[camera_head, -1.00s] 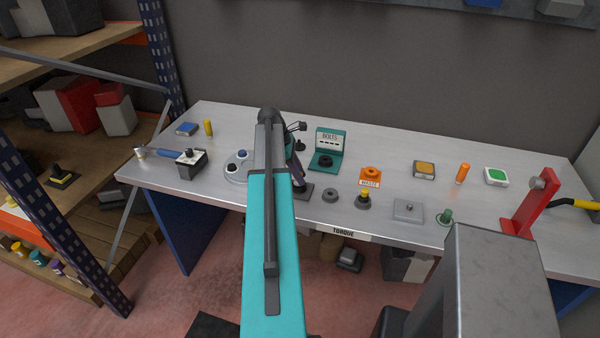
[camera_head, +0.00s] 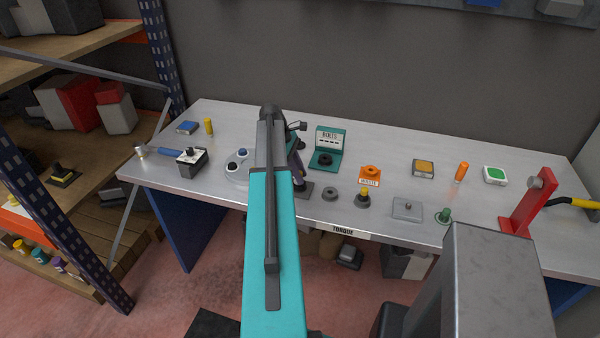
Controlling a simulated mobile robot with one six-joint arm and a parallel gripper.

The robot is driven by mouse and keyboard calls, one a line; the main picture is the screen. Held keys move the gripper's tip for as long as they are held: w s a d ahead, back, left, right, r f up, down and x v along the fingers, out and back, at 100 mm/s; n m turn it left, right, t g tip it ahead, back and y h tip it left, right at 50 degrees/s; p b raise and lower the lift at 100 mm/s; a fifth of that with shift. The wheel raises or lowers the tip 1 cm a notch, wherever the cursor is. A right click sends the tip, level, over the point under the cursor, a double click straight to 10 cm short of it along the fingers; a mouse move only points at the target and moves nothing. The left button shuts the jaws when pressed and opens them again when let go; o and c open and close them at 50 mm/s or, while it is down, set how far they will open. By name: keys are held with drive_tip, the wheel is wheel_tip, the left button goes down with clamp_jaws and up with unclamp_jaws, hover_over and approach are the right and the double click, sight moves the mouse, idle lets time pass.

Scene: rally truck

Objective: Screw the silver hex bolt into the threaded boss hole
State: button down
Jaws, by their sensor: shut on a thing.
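My gripper (camera_head: 299,172) is dark and mostly hidden behind my teal arm. It points down over a dark square base (camera_head: 304,191) near the front edge of the table. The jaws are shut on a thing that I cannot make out. I cannot pick out the silver hex bolt with certainty. The threaded boss hole is not clearly visible either; the arm may hide it. A teal stand labelled BOLTS (camera_head: 331,138) is behind and to the right of the gripper, with a dark round piece (camera_head: 325,159) on its foot.
Right of the gripper are a dark ring (camera_head: 330,194), a yellow-topped knob (camera_head: 363,196), an orange holder (camera_head: 370,173), a grey plate (camera_head: 407,209) and a red bracket (camera_head: 525,209). A round grey plate with knobs (camera_head: 235,178) and a black box (camera_head: 192,168) stand left. The back is mostly clear.

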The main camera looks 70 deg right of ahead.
drive_tip(key=shift+w, duration=0.1)
drive_tip(key=shift+m+y+p, duration=0.3)
drive_tip(key=shift+m+p, duration=0.15)
drive_tip(key=shift+m, duration=0.45)
drive_tip(key=c, duration=1.6)
unclamp_jaws()
drive_tip(key=shift+c, duration=0.2)
drive_tip(key=shift+a+r+n, duration=0.1)
drive_tip(key=shift+n, duration=0.3)
drive_tip(key=shift+n+p, duration=0.4)
drive_tip(key=shift+n, duration=0.1)
drive_tip(key=shift+n+h+p, duration=0.4)
drive_tip(key=shift+n+h, duration=0.3)
drive_tip(key=shift+n, duration=0.1)
